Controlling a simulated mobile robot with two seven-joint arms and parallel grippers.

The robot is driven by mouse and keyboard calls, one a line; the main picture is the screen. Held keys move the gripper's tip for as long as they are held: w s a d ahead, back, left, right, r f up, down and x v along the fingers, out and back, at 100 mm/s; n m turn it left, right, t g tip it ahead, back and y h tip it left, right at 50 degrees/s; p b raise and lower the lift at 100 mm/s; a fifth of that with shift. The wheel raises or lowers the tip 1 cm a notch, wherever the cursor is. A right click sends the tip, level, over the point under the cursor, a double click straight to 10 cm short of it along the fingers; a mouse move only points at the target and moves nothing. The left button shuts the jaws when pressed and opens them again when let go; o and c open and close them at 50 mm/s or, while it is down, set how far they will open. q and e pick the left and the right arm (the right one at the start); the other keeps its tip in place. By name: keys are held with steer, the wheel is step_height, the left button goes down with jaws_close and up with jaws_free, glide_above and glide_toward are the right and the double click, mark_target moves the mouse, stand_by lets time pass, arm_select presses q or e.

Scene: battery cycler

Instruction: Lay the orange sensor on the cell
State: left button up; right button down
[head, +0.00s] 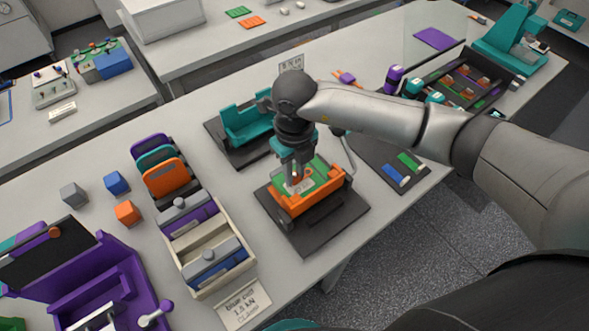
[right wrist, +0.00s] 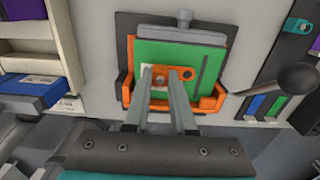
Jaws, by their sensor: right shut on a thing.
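My right gripper (head: 296,184) points down over the orange fixture (head: 302,203) near the middle of the table. Its fingers (right wrist: 170,82) are shut on the small orange sensor (right wrist: 181,73), which shows between and beside the fingertips in the right wrist view. The flat green cell (right wrist: 205,60) lies in the orange fixture, under the sensor; it also shows in the head view (head: 319,174). The sensor is over the cell's face. I cannot tell whether it touches it. The fingers hide part of the sensor and cell. My left gripper is out of view.
The fixture stands on a dark base plate (head: 340,218), with a lever (head: 348,155) at its right. A teal fixture (head: 246,122) is behind it. A cream tray (head: 222,290) is to the left. A dark mat (head: 385,163) with blue and green pieces is to the right.

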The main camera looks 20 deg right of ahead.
steer(key=c, duration=0.7)
jaws_free()
step_height(320, 180, up, 15)
steer(key=shift+r, duration=0.1)
stand_by(0.5)
